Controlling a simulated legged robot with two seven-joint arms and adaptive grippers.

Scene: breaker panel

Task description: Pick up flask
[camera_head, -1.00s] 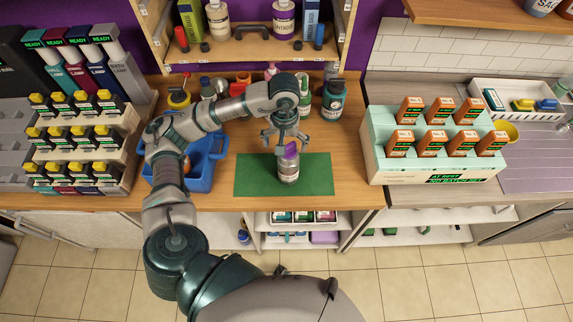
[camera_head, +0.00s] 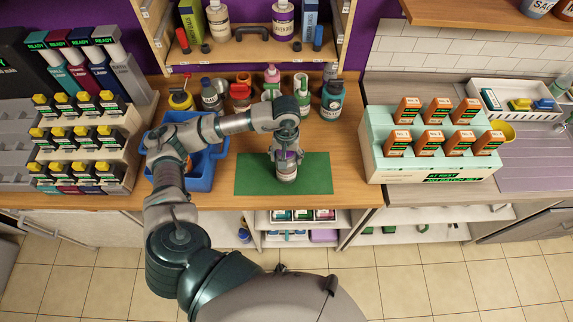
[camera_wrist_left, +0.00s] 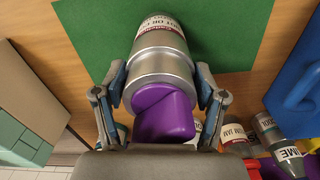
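The flask (camera_head: 287,173) is a silver bottle with a white-and-red label and a purple stopper. It stands upright on the green mat (camera_head: 318,176). My left gripper (camera_head: 287,158) has come down over its top. In the left wrist view, the gripper (camera_wrist_left: 160,88) has one finger on each side of the flask (camera_wrist_left: 162,66), beside its upper body. The purple stopper (camera_wrist_left: 164,116) lies between the fingers, towards the palm. The fingers look spread, with little space to the metal; firm contact does not show. My right gripper is not in view.
A blue bin (camera_head: 200,178) stands left of the mat, under my arm. Several bottles line the back, including a teal one (camera_head: 332,98). A rack of orange packs (camera_head: 428,140) stands at right and a rack of black-and-yellow bottles (camera_head: 85,150) at left.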

